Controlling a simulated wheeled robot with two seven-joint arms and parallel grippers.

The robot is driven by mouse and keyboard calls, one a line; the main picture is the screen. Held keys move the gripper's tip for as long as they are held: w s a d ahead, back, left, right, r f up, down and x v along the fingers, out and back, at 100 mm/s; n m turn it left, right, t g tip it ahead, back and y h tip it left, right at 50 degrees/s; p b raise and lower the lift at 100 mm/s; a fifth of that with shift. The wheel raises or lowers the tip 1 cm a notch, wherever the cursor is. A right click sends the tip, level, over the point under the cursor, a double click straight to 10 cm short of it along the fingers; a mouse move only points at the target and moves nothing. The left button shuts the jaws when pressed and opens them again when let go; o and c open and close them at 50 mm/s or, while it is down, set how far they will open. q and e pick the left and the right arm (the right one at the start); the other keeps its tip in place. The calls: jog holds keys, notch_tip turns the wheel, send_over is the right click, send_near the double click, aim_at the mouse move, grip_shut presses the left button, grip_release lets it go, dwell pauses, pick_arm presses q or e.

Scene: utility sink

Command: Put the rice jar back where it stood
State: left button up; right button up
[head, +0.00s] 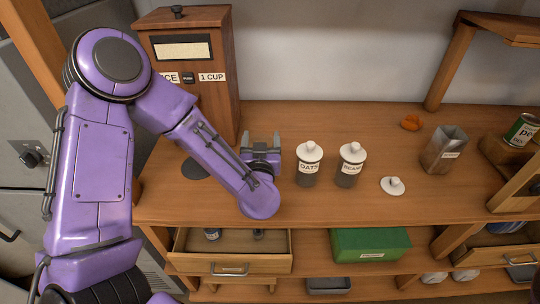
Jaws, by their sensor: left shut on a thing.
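My left gripper (261,142) is above the counter, left of the oats jar. It is shut on a dark thing largely hidden by the gripper and arm. I take it for the rice jar, though no label on it shows. The oats jar (309,165) and another labelled jar (350,166), which seems to read BEANS, stand upright side by side with white lids on. A loose white lid (393,186) lies on the counter to their right. My right gripper is not in view.
A wooden dispenser (190,55) marked 1 CUP stands behind my left arm, with a dark disc (195,168) before it. A metal container (444,150) and orange item (411,122) are at right. Below are an open drawer (230,268) and green box (369,245). The counter's back middle is clear.

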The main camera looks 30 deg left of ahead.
pick_arm(q)
jog(key=shift+w+a+f, duration=0.25)
jog(key=shift+w+f, duration=0.05)
jog(key=shift+f, duration=0.4)
jog(key=shift+b, duration=0.35)
jog(key=f+b, duration=0.3)
jog(key=shift+a+f+b, duration=0.25)
jog(key=shift+f+b, duration=0.05)
jog(key=shift+f, duration=0.1)
jog(key=shift+w+r, duration=0.15)
jog(key=shift+w, duration=0.05)
jog(key=shift+s, duration=0.2)
jog(key=o, duration=1.5)
jog(key=shift+c, duration=0.2)
jog(key=o, duration=0.4)
jog(key=shift+w, duration=0.1)
jog(key=shift+c, duration=0.2)
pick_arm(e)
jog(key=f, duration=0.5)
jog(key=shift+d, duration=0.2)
